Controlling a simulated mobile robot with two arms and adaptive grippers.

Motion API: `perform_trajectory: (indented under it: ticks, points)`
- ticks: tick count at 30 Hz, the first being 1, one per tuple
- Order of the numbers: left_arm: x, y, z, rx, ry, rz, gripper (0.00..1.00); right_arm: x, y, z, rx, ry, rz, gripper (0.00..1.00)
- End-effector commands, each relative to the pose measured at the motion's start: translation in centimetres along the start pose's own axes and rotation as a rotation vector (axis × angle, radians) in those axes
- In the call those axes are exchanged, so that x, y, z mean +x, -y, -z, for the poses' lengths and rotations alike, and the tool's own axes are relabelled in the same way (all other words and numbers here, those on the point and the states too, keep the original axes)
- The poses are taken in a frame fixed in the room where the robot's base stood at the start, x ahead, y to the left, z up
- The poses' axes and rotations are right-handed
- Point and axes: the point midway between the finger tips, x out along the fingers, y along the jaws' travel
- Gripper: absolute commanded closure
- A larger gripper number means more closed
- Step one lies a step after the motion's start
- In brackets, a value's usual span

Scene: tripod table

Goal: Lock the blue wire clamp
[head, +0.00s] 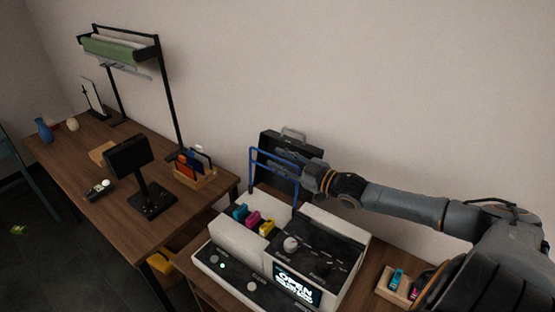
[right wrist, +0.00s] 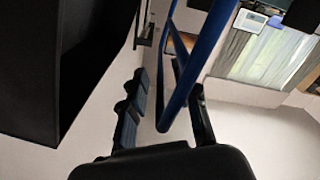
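The blue wire clamp (head: 273,154) is a thin blue frame standing raised above the white machine (head: 242,243). It also shows large in the right wrist view (right wrist: 195,65). My right gripper (head: 308,180) is at the clamp's right side, high over the back of the machine. In the right wrist view my right gripper (right wrist: 165,105) has its fingers spread apart. The blue bar runs between them, with a clear gap to the left finger; contact with the right finger is hard to tell. My left gripper is not in view.
Blue, pink and yellow cartridges (head: 253,220) sit in the machine's top. A lit screen (head: 297,285) faces front. A black case (head: 283,143) stands behind the clamp. A wooden tray (head: 395,287) lies at the right. A desk (head: 93,157) with a small monitor (head: 129,157) is at the left.

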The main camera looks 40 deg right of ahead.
Motion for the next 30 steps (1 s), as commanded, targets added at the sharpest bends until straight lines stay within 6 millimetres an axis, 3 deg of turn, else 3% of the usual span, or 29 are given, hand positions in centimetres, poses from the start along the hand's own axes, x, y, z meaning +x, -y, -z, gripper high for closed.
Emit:
perform_trajectory:
  ticks: [6,16,21,30]
  points:
    - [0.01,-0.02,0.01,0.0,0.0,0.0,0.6,1.15,-0.03,0.07,0.001,0.0,0.0,0.7]
    - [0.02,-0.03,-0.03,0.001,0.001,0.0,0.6,1.28,0.04,0.03,0.0,0.001,0.001,0.7]
    - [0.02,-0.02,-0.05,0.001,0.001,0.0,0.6,1.27,0.03,0.03,0.0,0.0,0.001,1.0]
    - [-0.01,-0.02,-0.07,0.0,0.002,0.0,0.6,1.26,0.04,0.06,-0.001,0.0,0.001,1.0]
